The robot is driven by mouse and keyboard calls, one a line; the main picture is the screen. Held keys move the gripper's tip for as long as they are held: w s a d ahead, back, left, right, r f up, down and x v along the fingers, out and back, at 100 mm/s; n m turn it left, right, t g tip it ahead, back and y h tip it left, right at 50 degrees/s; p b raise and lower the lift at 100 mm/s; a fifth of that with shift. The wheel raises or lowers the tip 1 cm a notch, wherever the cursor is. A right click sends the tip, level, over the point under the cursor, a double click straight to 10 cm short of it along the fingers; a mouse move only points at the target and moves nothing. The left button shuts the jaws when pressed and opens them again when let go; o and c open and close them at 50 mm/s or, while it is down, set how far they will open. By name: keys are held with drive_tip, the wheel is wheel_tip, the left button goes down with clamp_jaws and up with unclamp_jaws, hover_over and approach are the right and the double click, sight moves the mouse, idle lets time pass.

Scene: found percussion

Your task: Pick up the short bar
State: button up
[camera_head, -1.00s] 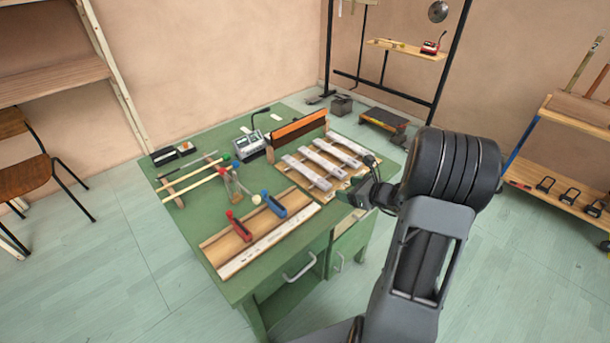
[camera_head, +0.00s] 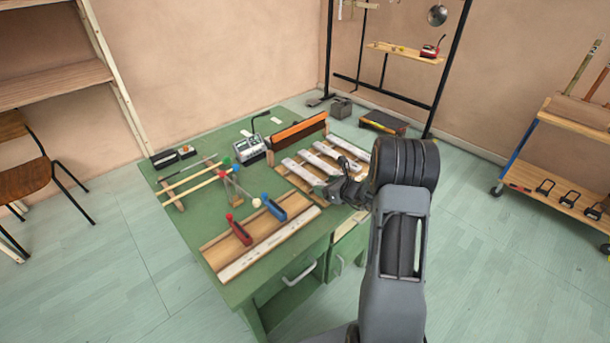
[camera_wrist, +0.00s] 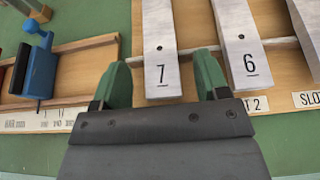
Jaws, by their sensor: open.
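Several pale grey metal bars lie on a wooden frame at the right of the green table. The bar marked 7 (camera_wrist: 160,45) is in the middle of the wrist view and is the left bar (camera_head: 302,171) in the head view. It looks like the short bar, though its far end is cut off in the wrist view. My gripper (camera_wrist: 163,78) is open, with one green finger on each side of the near end of bar 7. Whether the fingers are level with it or above it, I cannot tell. In the head view my gripper (camera_head: 336,190) is over the frame's near end.
Bar 6 (camera_wrist: 242,45) lies close to the right of bar 7. A wooden board with a scale strip (camera_head: 268,241) holds a red tool (camera_head: 238,230) and a blue tool (camera_head: 274,207) to the left. An orange-topped wooden panel (camera_head: 299,131) stands behind the bars.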

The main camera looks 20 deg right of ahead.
drive_tip(key=shift+x, duration=0.95)
drive_tip(key=shift+c, duration=0.5)
drive_tip(key=c, duration=1)
